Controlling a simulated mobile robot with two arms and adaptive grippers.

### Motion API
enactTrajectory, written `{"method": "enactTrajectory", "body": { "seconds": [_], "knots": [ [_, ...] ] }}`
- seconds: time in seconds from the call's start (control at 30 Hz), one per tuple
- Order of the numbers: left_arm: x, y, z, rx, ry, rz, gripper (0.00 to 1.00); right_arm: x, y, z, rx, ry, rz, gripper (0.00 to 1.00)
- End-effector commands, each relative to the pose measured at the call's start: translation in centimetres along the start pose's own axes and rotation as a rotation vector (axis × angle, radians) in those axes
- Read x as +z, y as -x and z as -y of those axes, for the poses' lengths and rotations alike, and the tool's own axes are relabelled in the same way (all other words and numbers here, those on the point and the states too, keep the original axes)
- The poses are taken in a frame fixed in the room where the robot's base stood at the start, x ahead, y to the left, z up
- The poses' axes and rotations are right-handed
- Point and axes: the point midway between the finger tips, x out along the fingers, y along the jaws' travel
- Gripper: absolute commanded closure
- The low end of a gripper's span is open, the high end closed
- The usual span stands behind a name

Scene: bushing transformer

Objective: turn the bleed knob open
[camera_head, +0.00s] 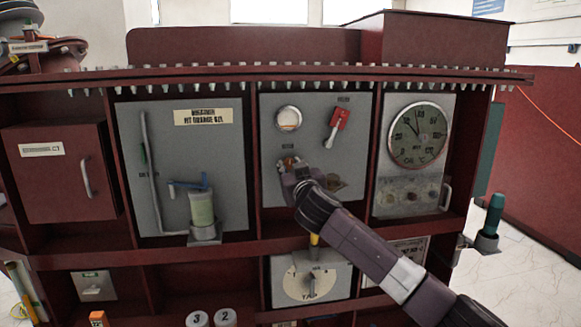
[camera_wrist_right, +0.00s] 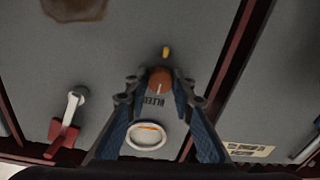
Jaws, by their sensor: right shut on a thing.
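The bleed knob (camera_wrist_right: 159,79) is a small round orange-brown knob on the grey middle panel (camera_head: 268,190). In the wrist view a pale line on it points toward the dark BLEED lettering (camera_wrist_right: 155,100), and a short yellow mark (camera_wrist_right: 166,52) lies on the panel on the opposite side. My right gripper (camera_wrist_right: 159,86) is shut on the knob, one finger on each side. In the head view the right gripper (camera_head: 290,168) covers most of the knob. My left gripper is not in view.
A round gauge (camera_head: 288,118) and a red-and-white lever (camera_head: 337,126) sit above the knob. The large dial (camera_head: 419,135) is to the right.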

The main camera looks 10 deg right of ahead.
Motion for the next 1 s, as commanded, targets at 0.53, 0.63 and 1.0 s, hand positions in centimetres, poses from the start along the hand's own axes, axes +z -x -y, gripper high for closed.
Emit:
{"method": "enactTrajectory", "body": {
  "seconds": [0.53, 0.63, 1.0],
  "knots": [
    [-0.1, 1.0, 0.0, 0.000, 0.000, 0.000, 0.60, -0.1, 0.0, 0.0, -0.001, 0.110, 0.006, 1.00],
    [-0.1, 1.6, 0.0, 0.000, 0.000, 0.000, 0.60, -0.1, 0.0, 0.0, -0.001, 0.183, 0.009, 1.00],
    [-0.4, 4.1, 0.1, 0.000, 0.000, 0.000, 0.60, -0.3, 0.0, 0.0, -0.004, 0.526, 0.020, 1.00]
  ]
}}
